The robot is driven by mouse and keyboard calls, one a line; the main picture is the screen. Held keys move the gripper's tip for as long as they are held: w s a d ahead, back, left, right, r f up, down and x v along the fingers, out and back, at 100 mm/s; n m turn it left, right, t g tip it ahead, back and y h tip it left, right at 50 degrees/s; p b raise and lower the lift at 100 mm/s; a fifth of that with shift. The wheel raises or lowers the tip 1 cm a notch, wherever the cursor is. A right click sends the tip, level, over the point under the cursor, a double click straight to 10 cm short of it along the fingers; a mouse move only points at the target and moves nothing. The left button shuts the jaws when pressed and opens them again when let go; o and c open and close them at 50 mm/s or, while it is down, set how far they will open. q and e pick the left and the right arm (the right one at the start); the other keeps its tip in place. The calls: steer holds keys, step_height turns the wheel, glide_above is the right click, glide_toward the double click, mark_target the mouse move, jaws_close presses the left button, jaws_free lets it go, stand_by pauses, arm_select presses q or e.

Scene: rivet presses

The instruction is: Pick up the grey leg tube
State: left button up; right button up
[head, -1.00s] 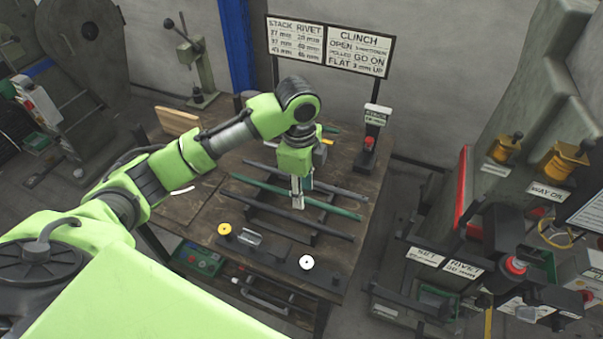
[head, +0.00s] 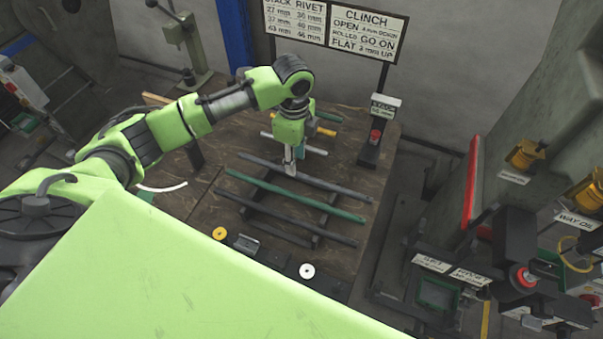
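I cannot tell which grey one is the leg tube. My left gripper (head: 290,170) points down with its fingertips at the far grey tube, covering a short piece of it. Whether it touches or grips the tube is not clear. My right gripper is out of view.
A shorter light grey tube (head: 318,150) lies behind my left gripper. A small press with a red knob (head: 376,136) stands at the table's back right. A yellow disc (head: 220,233) and a white disc (head: 307,271) sit at the front. Rivet machines stand at the right.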

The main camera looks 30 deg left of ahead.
mark_target(298, 173)
arm_select(q)
steer(key=shift+w+f, duration=0.1)
steer(key=shift+f, duration=0.4)
steer(key=shift+w+d+f+p, duration=0.1)
steer(key=shift+f+p, duration=0.25)
steer(key=shift+f, duration=0.2)
steer(key=shift+w+d+f+p, duration=0.1)
steer(key=shift+f+p, duration=0.25)
steer(key=shift+f, duration=0.15)
step_height(298, 173, down, 2)
steer(key=shift+f+p, duration=0.25)
steer(key=shift+p, duration=0.05)
steer(key=shift+w+f, duration=0.15)
steer(key=shift+f, duration=0.25)
jaws_close()
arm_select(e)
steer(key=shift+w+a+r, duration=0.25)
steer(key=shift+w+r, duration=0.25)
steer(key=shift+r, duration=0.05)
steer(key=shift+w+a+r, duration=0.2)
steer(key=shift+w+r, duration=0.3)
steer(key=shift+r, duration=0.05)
